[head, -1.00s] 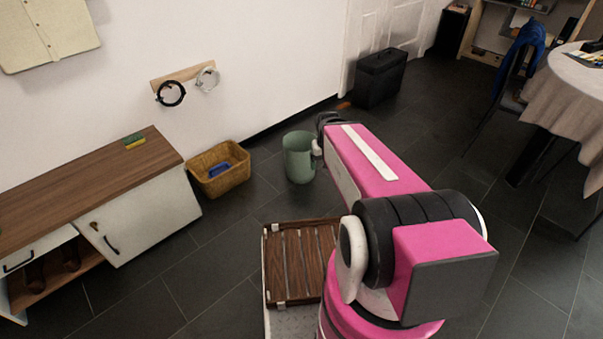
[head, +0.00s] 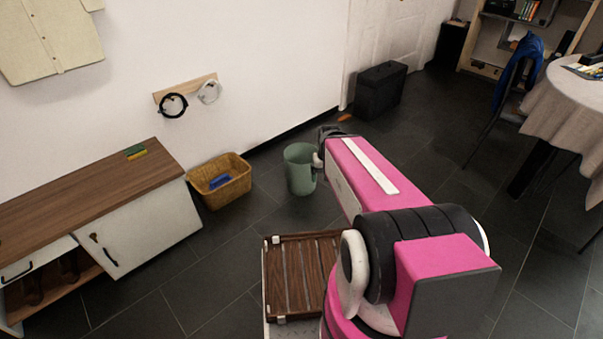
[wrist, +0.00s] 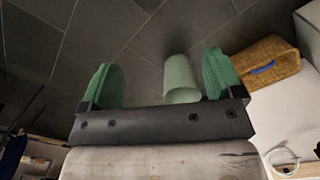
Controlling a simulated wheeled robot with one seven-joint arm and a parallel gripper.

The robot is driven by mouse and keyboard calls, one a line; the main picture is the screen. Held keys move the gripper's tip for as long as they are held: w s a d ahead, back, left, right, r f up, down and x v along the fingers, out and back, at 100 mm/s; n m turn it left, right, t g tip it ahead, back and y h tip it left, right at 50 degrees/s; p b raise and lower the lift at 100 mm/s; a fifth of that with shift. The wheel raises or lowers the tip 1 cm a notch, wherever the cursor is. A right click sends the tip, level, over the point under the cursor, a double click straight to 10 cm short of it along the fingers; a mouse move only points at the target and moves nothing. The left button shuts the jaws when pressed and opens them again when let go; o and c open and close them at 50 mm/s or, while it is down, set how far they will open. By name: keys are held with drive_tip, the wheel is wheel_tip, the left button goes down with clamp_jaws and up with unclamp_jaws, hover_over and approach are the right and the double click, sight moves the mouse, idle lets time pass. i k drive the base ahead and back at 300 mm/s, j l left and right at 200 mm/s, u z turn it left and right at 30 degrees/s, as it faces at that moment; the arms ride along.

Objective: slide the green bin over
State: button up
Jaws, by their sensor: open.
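The green bin (head: 300,169) is a pale green, open-topped bucket upright on the dark tile floor, right of the wicker basket in the head view. In the wrist view the bin (wrist: 181,78) shows beyond the jaws, nearer the right-hand finger. My gripper (wrist: 161,82) is open, with two green-padded fingers spread wide and nothing held between them. In the head view my arm reaches out to the bin's right side, and its end overlaps the bin's right edge. The fingertips are hidden there, so I cannot tell whether they touch it.
A wicker basket (head: 222,184) with a blue item stands left of the bin, beside a wood-topped cabinet (head: 90,190). A black box (head: 380,90) stands by the wall. A cloth-covered table (head: 570,105) is at right. Floor in front of the bin is clear.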

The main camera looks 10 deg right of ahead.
sight(299, 156)
drive_tip(key=i+j, duration=0.55)
drive_tip(key=i, duration=0.15)
drive_tip(key=i+j, duration=0.55)
drive_tip(key=i, duration=0.2)
drive_tip(key=l+z, duration=0.05)
